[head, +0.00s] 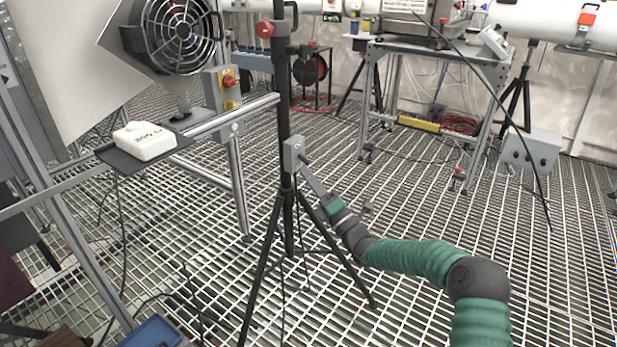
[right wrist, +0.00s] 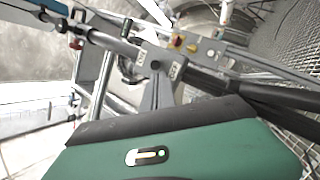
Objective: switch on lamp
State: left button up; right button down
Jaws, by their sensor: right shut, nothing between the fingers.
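A black tripod stand (head: 284,120) rises in the middle of the head view; its top is out of the picture, and no lamp head shows. A small grey switch box (head: 294,153) is fixed to its pole. My right gripper (head: 306,170) is shut and empty, with its tips at the lower right of this box, close to or touching it. In the right wrist view the grey fingers (right wrist: 161,90) reach up to the box (right wrist: 158,66), which carries small pale labels; contact cannot be told for sure. My left gripper is not in view.
A metal table (head: 432,50) stands at back right. The grated floor right of the tripod is mostly clear.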

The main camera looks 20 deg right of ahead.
jog(key=shift+s+r+g+p, duration=0.1)
jog(key=shift+r+g+p, duration=0.2)
jog(key=shift+g+p, duration=0.15)
